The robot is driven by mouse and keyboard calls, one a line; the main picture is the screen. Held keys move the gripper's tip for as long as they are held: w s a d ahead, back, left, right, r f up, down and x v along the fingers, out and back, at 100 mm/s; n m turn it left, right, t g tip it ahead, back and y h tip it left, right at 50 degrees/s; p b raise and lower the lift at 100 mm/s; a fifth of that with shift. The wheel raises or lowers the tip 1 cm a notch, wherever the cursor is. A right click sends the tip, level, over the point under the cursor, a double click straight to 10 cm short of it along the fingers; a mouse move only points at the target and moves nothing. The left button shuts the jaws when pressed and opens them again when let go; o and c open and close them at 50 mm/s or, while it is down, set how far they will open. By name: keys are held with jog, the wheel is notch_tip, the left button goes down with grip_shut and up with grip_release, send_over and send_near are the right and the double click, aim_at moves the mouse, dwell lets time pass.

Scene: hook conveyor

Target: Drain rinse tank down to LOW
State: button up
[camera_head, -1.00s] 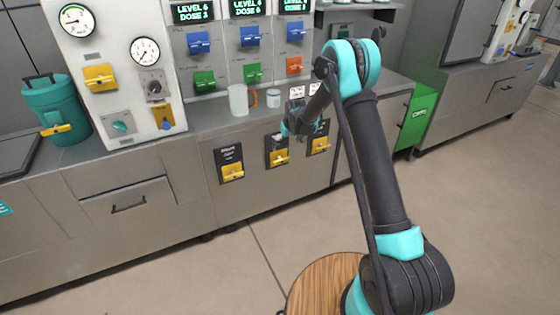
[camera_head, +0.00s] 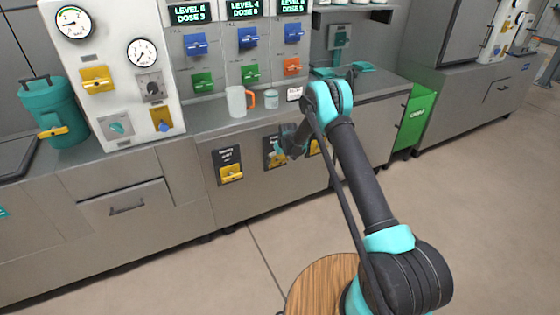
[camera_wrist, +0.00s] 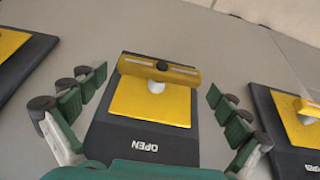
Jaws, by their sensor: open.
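Three dark plates with yellow handles sit low on the steel cabinet front: the left valve (camera_head: 231,173), the middle valve, partly hidden behind my gripper (camera_head: 284,148), and the right valve (camera_head: 315,147), partly covered by my arm. In the wrist view my gripper (camera_wrist: 158,84) is open, its fingers on either side of the middle valve's yellow handle (camera_wrist: 160,70), gripping nothing. The plate labels are too small to read in the head view.
Level displays (camera_head: 243,10) hang above blue, green and orange handles. A clear jug (camera_head: 236,101) and a small jar (camera_head: 271,99) stand on the counter above. In the wrist view, neighbouring valve plates (camera_wrist: 296,125) lie close on both sides. The floor before the cabinet is clear.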

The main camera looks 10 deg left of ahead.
jog(key=c, duration=1)
jog(key=shift+s+a+f+t+h, duration=0.1)
jog(key=shift+s+a+t+h, duration=0.15)
jog(key=shift+h, duration=0.35)
jog(key=shift+a+f+n+t+h, duration=0.15)
jog(key=shift+n+t+h, duration=0.45)
jog(key=shift+t+h, duration=0.75)
jog(key=o, duration=1)
jog(key=shift+s+a, duration=0.1)
jog(key=v, duration=1.2)
